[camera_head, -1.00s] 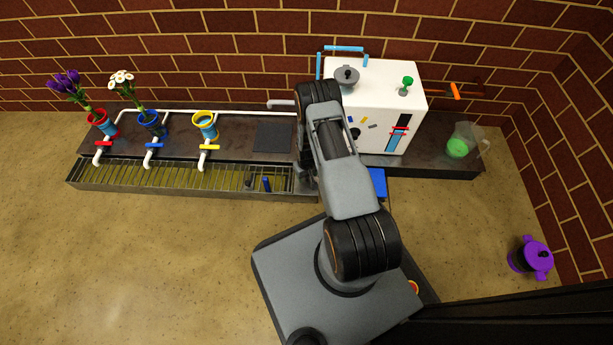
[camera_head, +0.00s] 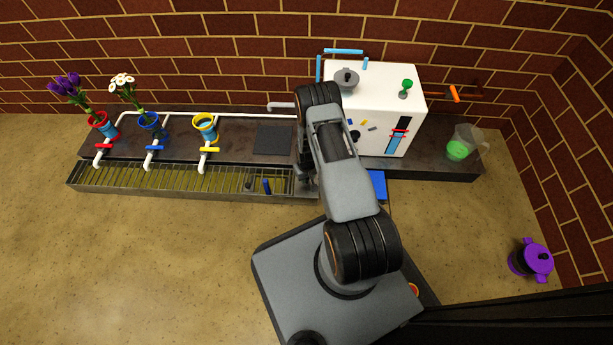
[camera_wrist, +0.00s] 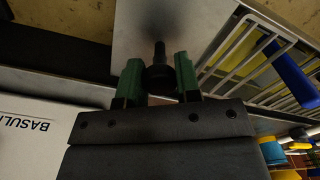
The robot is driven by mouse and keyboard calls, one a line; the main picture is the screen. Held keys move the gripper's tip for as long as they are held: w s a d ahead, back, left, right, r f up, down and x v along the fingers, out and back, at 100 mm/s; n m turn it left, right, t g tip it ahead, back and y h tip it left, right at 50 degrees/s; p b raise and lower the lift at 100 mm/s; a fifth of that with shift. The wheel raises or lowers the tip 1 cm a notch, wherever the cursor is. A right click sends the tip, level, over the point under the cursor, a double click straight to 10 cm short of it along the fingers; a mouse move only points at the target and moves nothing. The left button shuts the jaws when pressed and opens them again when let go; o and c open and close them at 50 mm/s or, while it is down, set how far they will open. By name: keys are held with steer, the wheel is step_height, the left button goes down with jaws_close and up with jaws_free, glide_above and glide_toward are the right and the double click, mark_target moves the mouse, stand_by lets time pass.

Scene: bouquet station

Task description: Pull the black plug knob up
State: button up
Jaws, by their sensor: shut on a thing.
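The black plug knob (camera_wrist: 159,53) shows in the wrist view between the two green fingertips of my gripper (camera_wrist: 158,77). My gripper is shut on it. The knob's thin stem points away from the gripper, over a grey metal surface (camera_wrist: 190,20) beside the slatted trough. In the head view my arm hides the knob and the gripper. From these views I cannot tell how far the knob stands above its seat.
The slatted trough (camera_head: 180,180) runs left, with a blue-handled item (camera_head: 267,186) on it. Red (camera_head: 103,123), blue (camera_head: 149,124) and yellow (camera_head: 206,126) pots stand behind. The white tank (camera_head: 372,105) is close to my arm. A jug (camera_head: 465,142) stands at the right.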

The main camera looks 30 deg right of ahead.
steer(key=shift+r, duration=0.2)
steer(key=shift+r+p, duration=1.05)
steer(key=shift+r, duration=0.35)
steer(key=o, duration=0.8)
steer(key=shift+f, duration=0.15)
step_height(320, 180, up, 9)
steer(key=p, duration=0.6)
